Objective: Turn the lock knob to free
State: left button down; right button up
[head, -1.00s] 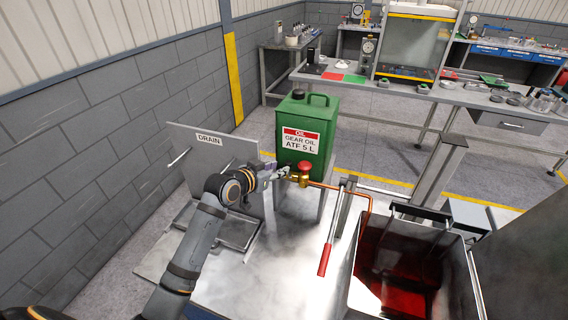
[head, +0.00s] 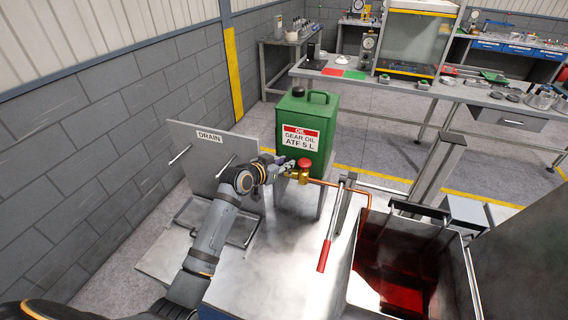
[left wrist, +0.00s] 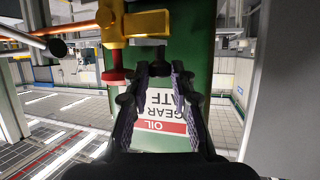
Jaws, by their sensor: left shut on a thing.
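The brass valve (head: 297,176) with a red knob (head: 304,163) stands in front of the green oil can (head: 305,135). In the left wrist view, which is upside down, the brass body (left wrist: 148,22) and red knob (left wrist: 115,75) show at top left. A small dark knob (left wrist: 158,66), apparently the lock knob, sits at the brass body's end between my fingertips. My left gripper (head: 287,168) is shut on this dark knob; its fingers (left wrist: 160,72) stand apart around it. The gripper hides the knob in the head view. My right gripper is not in view.
A copper pipe (head: 340,186) runs right from the valve. A red-handled lever (head: 323,255) stands beside an open tank (head: 350,290) of red fluid. A DRAIN panel (head: 205,150) stands at left. Benches stand behind.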

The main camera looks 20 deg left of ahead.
pick_arm(q)
jog(key=m+g+h+b, duration=0.1)
jog(key=b, duration=0.1)
jog(key=m+h+b, duration=0.2)
jog(key=b, duration=0.1)
jog(key=a+m+g+h+b, duration=0.1)
jog(key=b, duration=0.2)
jog(key=shift+w+m+g+h, duration=0.25)
jog(key=shift+m+g+h, duration=0.05)
jog(key=c, duration=1.4)
grip_release()
jog(key=shift+v, duration=5.95)
